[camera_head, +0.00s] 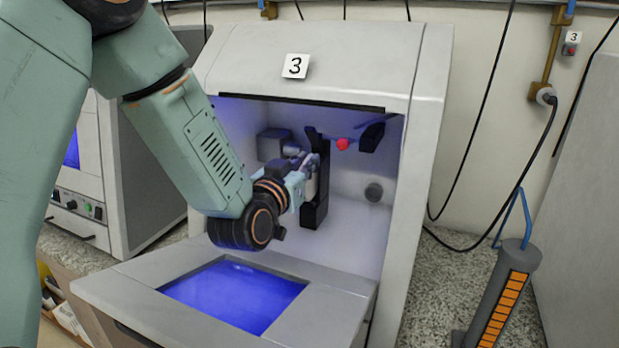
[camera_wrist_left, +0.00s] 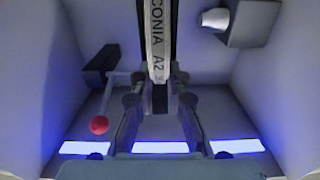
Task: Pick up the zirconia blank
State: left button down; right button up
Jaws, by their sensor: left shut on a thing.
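The zirconia blank (camera_wrist_left: 158,45) shows edge-on in the left wrist view, with dark borders and a pale band reading "CONIA A2". My left gripper (camera_wrist_left: 160,88) is shut on its near end. The top of the blank runs out of the picture. In the head view my left gripper (camera_head: 310,180) is inside the open white machine (camera_head: 410,200) marked 3, at a dark upright shape. There I cannot clearly part the blank from the fingers. My right gripper is not in view.
A red ball-ended lever (camera_head: 342,144) and a black block (camera_head: 372,137) are close right of the gripper. A grey box (camera_wrist_left: 250,22) with a white nozzle is on the chamber wall. The lowered door (camera_head: 330,290) lies below my arm.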

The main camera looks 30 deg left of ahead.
pick_arm(q)
jog(key=shift+r, duration=0.1)
jog(key=shift+s+r, duration=0.25)
jog(key=shift+r, duration=0.1)
jog(key=s+r+p, duration=0.7)
jog(key=s+p, duration=0.6)
jog(key=p, duration=0.4)
jog(key=shift+s+d+p, duration=0.2)
jog(key=shift+d+p, duration=0.15)
jog(key=shift+d, duration=0.1)
